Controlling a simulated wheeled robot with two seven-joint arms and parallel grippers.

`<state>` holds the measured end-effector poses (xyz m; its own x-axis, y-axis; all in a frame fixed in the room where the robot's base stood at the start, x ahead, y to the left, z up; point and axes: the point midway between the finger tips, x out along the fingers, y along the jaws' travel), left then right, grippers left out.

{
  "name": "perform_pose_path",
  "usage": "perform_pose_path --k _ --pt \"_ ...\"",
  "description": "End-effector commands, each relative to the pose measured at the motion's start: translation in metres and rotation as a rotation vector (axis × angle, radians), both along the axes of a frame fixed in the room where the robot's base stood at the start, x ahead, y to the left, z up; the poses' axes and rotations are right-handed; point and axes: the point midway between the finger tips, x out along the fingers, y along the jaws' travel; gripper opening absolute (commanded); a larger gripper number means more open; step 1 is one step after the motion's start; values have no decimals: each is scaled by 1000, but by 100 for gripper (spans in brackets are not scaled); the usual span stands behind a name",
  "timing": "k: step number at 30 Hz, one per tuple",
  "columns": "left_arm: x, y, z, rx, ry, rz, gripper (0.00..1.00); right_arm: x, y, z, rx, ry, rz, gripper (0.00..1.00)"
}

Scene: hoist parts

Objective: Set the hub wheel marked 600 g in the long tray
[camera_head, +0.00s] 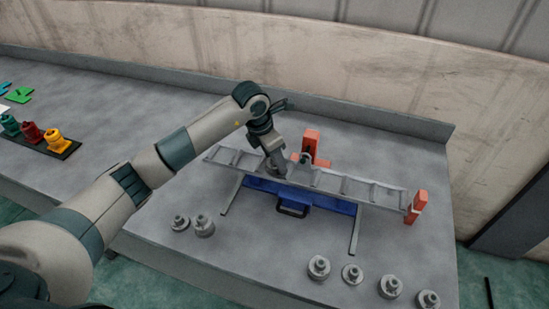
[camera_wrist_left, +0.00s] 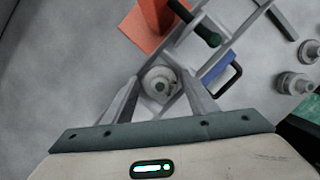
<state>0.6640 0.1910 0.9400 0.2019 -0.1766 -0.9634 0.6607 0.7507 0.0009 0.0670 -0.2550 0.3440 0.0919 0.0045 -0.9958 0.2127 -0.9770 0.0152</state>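The long grey tray (camera_head: 335,183), divided by crossbars into compartments, lies across the blue base (camera_head: 330,203). My left gripper (camera_head: 276,170) is over the tray, left of its middle. In the left wrist view a grey hub wheel (camera_wrist_left: 160,82) sits between the fingertips of my left gripper (camera_wrist_left: 160,76), within the tray's outline. The fingers stand apart on either side with a narrow gap showing, so the gripper looks open. No mass marking is readable on this wheel, and the fingers partly hide the tray around it. My right gripper is not in view.
Grey hub wheels stand on the table, including one at front left (camera_head: 204,226) and one at front right (camera_head: 318,267). An orange post (camera_head: 311,143) rises behind the tray; an orange block (camera_head: 416,205) is at its right end. Coloured pieces (camera_head: 32,132) stand far left.

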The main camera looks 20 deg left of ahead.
Motion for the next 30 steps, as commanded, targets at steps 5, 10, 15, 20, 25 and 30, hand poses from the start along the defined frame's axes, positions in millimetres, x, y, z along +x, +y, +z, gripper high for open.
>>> perform_pose_path --k 5,10,15,20,25,30 --pt "-1 0 0 0 1 -1 53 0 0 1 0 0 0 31" --pt "-1 1 5 0 0 -1 53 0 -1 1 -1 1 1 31" --pt "-4 5 23 1 -2 1 53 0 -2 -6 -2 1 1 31" --pt "-9 9 49 0 -4 0 53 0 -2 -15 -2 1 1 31" --pt "-15 14 79 1 -5 -1 53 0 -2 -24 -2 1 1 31" --pt "-21 19 103 1 -2 0 53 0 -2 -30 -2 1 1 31"
